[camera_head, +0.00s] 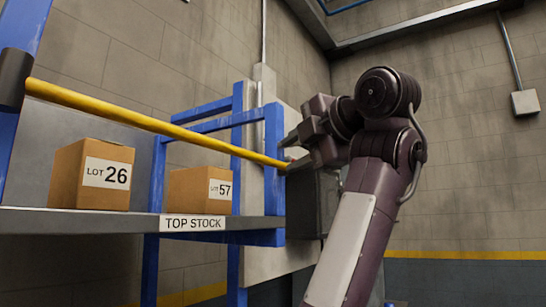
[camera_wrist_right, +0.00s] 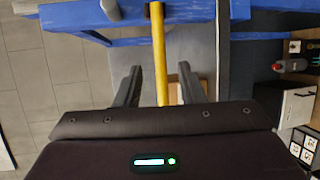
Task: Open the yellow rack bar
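The yellow rack bar (camera_head: 150,122) runs across the front of the blue rack, from a dark bracket at left down to the right post. My right gripper (camera_head: 291,153) is at the bar's right end, beside the blue post. In the right wrist view, its two dark fingers (camera_wrist_right: 160,68) are apart, with the yellow bar (camera_wrist_right: 160,45) running between them in the picture. I cannot tell whether either finger touches the bar. My left gripper is in neither view.
A box marked LOT 26 (camera_head: 92,175) and a box marked LOT 57 (camera_head: 199,190) sit on the grey TOP STOCK shelf (camera_head: 100,222) behind the bar. The blue rack post (camera_head: 274,165) stands close to my right gripper. A concrete wall is behind.

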